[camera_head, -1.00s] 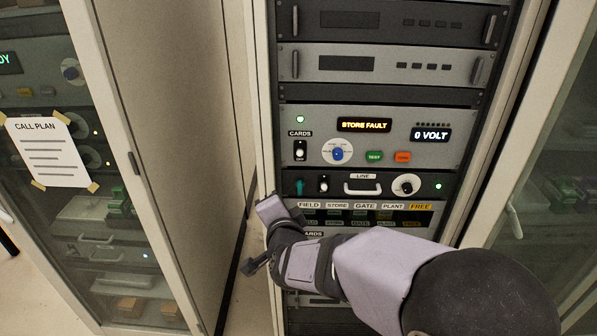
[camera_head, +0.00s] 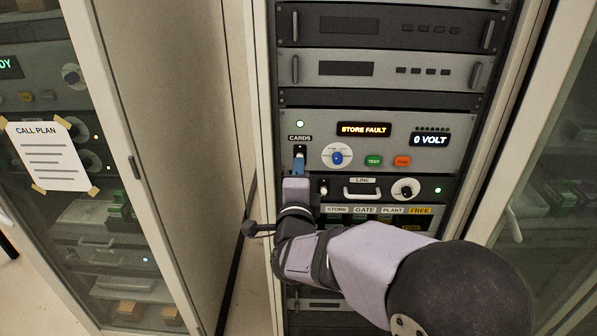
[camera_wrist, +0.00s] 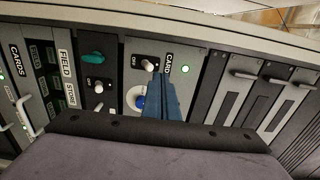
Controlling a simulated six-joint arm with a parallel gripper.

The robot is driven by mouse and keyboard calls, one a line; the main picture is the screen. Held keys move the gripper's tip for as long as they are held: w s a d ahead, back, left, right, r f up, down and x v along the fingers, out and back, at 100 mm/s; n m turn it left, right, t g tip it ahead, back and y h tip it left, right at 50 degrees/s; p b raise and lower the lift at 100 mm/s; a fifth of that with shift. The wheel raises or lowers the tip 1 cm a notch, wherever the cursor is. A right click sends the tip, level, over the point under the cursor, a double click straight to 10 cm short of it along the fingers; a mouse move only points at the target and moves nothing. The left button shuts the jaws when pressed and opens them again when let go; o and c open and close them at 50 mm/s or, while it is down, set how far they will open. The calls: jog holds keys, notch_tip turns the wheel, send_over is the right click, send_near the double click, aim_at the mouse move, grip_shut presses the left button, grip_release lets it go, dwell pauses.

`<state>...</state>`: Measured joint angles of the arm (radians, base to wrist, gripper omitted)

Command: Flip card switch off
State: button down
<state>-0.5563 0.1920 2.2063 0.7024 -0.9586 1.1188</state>
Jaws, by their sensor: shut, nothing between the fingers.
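The CARDS switch (camera_head: 300,151), a small toggle with a white lever, sits under the CARDS label on the grey panel. In the wrist view its white lever (camera_wrist: 149,65) shows beside the OFF mark; I cannot surely tell its position. My gripper (camera_head: 299,159) is shut and empty, with its blue fingers just below the lever and overlapping part of the switch. In the wrist view the fingertips (camera_wrist: 161,76) are close beside the lever; I cannot tell whether they touch it.
The panel also has a blue-centred dial (camera_head: 337,156), a green TEST button (camera_head: 374,160) and an orange button (camera_head: 403,161). Below is the LINE panel with a handle (camera_head: 361,190) and knob (camera_head: 405,190).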

aim_at(300, 155)
jog(key=shift+w+b, duration=0.4)
jog(key=shift+w, duration=3.15)
jog(key=shift+f+b, duration=0.55)
jog(key=shift+b, duration=0.1)
jog(key=shift+f, duration=0.15)
jog(key=shift+r, duration=0.65)
jog(key=shift+s, duration=0.15)
